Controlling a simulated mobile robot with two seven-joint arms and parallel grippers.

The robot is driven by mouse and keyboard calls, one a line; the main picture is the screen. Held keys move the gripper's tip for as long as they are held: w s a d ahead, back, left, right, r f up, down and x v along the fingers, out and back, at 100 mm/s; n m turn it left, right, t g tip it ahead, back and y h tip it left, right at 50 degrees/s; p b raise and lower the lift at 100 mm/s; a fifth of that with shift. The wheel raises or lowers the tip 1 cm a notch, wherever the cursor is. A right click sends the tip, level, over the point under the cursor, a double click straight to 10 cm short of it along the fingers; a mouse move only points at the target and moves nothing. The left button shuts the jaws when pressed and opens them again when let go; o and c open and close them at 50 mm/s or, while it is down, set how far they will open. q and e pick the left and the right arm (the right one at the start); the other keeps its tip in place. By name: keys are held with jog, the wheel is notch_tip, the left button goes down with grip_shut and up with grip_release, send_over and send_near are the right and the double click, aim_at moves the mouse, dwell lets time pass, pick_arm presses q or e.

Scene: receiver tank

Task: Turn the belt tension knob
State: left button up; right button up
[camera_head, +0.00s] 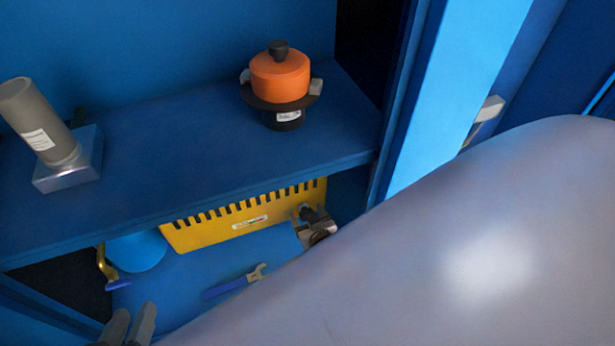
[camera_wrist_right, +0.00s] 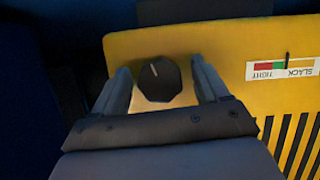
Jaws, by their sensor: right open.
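The belt tension knob (camera_wrist_right: 157,80) is black with a white mark, on a yellow slotted panel (camera_wrist_right: 225,40). In the right wrist view it sits between the two fingers of my right gripper (camera_wrist_right: 160,66), which is open, with a gap on each side. A label (camera_wrist_right: 262,70) reads tight and slack upside down, its black pointer near the green-orange border. In the head view the yellow panel (camera_head: 215,228) is below the shelf, and my right gripper (camera_head: 316,230) is at its right end. My left gripper (camera_head: 134,316) is at the bottom left, empty, its fingers slightly apart.
A blue shelf (camera_head: 200,145) above the panel carries an orange-topped black device (camera_head: 280,80) and a grey cylinder (camera_head: 40,120) on a block. A blue-handled wrench (camera_head: 228,287) lies below the panel, near a blue cylinder (camera_head: 137,252). My large grey arm hides the lower right.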

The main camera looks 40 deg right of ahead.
jog(key=c, duration=1)
jog(key=shift+c, duration=0.2)
pick_arm(q)
jog(key=shift+d, duration=0.1)
